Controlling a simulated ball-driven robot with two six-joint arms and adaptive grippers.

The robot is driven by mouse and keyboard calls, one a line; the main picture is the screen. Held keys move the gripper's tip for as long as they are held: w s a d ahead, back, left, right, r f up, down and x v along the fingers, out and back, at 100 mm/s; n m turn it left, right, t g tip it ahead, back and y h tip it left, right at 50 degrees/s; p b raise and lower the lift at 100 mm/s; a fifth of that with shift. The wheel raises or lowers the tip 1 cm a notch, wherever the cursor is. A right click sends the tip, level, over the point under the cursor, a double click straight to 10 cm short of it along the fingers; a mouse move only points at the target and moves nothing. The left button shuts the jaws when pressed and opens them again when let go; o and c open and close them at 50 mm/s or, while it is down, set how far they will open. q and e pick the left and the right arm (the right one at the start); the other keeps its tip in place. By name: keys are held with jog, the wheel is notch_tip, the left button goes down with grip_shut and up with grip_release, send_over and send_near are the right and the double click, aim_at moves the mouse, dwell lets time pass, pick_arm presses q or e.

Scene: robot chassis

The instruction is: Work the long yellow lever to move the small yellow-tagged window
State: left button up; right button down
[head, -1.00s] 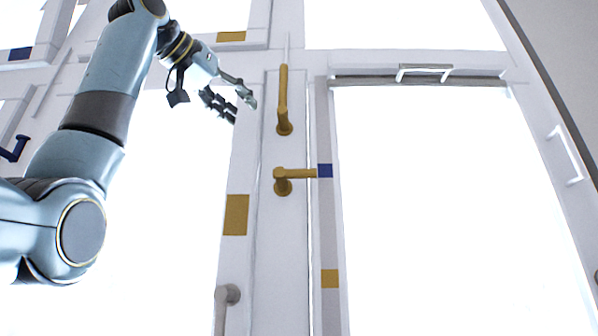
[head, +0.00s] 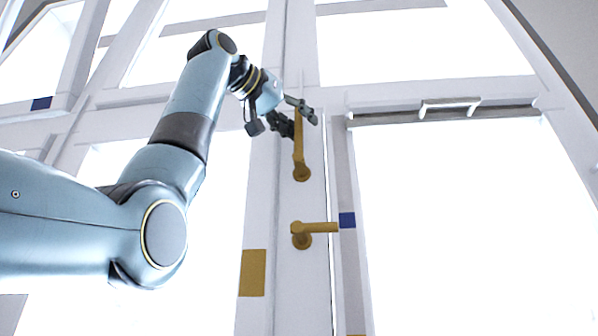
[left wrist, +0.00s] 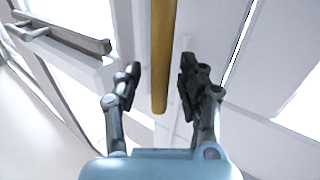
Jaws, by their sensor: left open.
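The long yellow lever (head: 299,150) stands upright on the white frame post in the head view, its lower end on a round base. My left gripper (head: 296,119) is at the lever's upper part, covering its tip. In the left wrist view the lever (left wrist: 162,55) runs between the two open fingers of my left gripper (left wrist: 161,70), with a gap on each side. A yellow tag (head: 252,272) is on the frame at lower left. The small upper window's yellow tag is not visible now. My right gripper is not in view.
A shorter yellow lever (head: 317,229) points right below the long one, beside a blue tag (head: 347,220). Another blue tag (head: 41,103) is at upper left. A grey handle bar (left wrist: 75,38) is at upper left in the left wrist view.

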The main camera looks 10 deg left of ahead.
pick_arm(q)
grip_shut()
jog(key=shift+w, duration=0.1)
jog(key=shift+w+d+f, duration=0.1)
jog(key=shift+d, duration=0.05)
dwell(0.4)
